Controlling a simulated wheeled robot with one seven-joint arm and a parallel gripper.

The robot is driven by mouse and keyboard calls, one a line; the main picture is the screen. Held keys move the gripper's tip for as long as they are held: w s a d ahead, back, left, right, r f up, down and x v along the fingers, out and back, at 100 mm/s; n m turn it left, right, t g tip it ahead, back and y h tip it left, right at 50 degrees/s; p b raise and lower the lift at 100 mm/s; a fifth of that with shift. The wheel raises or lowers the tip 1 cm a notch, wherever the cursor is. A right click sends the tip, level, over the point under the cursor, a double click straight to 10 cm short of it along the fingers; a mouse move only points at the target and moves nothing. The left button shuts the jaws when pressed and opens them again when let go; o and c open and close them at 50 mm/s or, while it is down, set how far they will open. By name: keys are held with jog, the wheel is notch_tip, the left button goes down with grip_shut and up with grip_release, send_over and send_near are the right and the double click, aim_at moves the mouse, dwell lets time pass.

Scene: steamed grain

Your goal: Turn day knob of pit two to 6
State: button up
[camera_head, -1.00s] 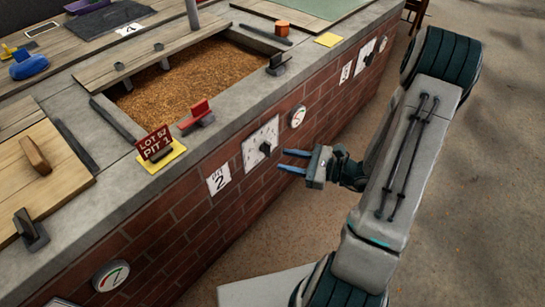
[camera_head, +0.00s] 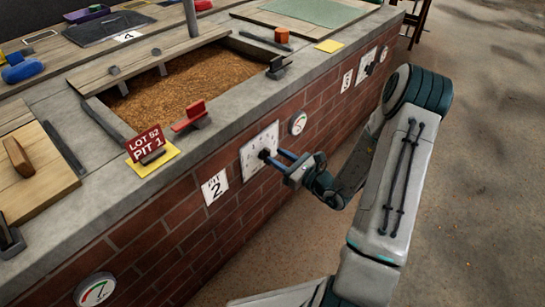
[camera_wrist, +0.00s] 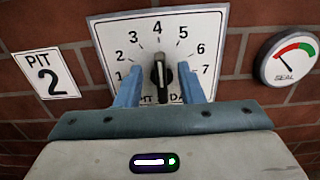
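The white dial plate (camera_wrist: 212,35) of pit two is on the brick wall, with numbers 1 to 7 in an arc and a partly covered "DAY" label. Its black knob (camera_wrist: 160,75) stands upright with its white mark toward 4. My gripper (camera_wrist: 159,68) is open, one blue finger on each side of the knob, with gaps visible between fingers and knob. In the head view my gripper (camera_head: 274,157) reaches the dial plate (camera_head: 252,146) from the right. The "PIT 2" sign (camera_wrist: 47,75) hangs left of the dial; it also shows in the head view (camera_head: 215,187).
Above the wall is a concrete ledge (camera_head: 110,205) with a red "LOT 52 PIT 1" sign (camera_head: 145,142) and an open grain pit (camera_head: 185,85). The floor to the right is clear.

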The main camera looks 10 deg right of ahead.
aim_at(271, 152)
jog(key=shift+x, duration=1.55)
jog(key=shift+c, duration=0.3)
grip_shut()
jog(key=shift+r, duration=0.1)
